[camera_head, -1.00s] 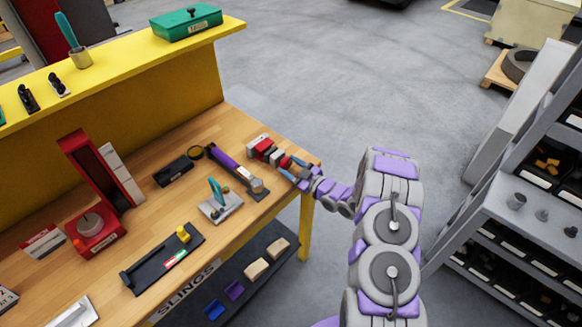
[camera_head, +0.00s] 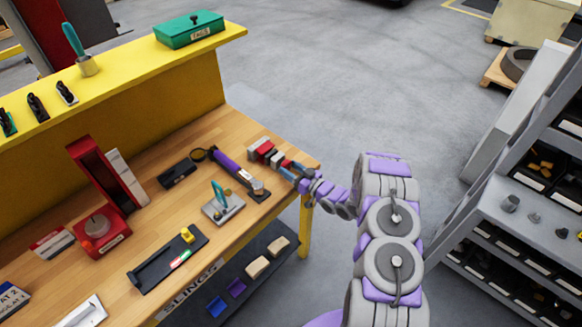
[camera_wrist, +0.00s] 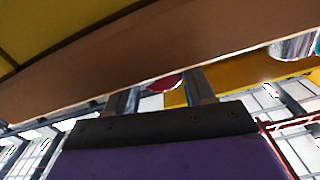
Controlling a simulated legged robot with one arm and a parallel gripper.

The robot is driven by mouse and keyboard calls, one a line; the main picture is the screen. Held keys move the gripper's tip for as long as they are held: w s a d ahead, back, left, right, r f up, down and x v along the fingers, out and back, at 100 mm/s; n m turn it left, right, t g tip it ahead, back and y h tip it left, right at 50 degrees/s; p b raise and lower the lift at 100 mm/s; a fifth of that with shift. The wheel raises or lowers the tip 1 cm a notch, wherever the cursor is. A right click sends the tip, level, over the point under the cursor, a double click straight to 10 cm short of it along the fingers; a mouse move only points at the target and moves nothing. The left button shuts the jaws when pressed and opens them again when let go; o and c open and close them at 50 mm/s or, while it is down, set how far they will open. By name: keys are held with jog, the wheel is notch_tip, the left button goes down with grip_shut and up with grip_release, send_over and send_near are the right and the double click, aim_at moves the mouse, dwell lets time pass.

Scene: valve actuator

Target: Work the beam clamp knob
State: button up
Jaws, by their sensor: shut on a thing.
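The beam clamp (camera_head: 257,148), a red and grey device, lies at the far right corner of the wooden bench in the head view. My gripper (camera_head: 288,165) reaches in from the right and meets the clamp's near right end. Its jaws are shut on what I take to be the clamp knob; the fingers hide most of it. In the wrist view, the two grey fingers of my gripper (camera_wrist: 160,92) stand apart, with a red rounded piece (camera_wrist: 165,83) showing between them. The exact contact is hidden.
A purple-handled tool (camera_head: 228,166) and a grey plate with a teal lever (camera_head: 222,207) lie left of the clamp. Open floor lies behind the bench.

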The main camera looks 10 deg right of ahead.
jog(key=shift+w+d+r+m+p, duration=0.1)
jog(key=shift+m+p, duration=0.1)
jog(key=shift+m, duration=0.45)
jog(key=shift+r+m+p, duration=0.1)
jog(key=shift+m+p, duration=0.1)
jog(key=shift+m, duration=0.45)
jog(key=shift+f, duration=0.1)
jog(key=o, duration=0.8)
jog(key=shift+c, duration=0.2)
jog(key=v, duration=1.7)
jog(key=shift+d+p, duration=0.2)
jog(key=shift+p, duration=0.2)
jog(key=shift+f, duration=0.1)
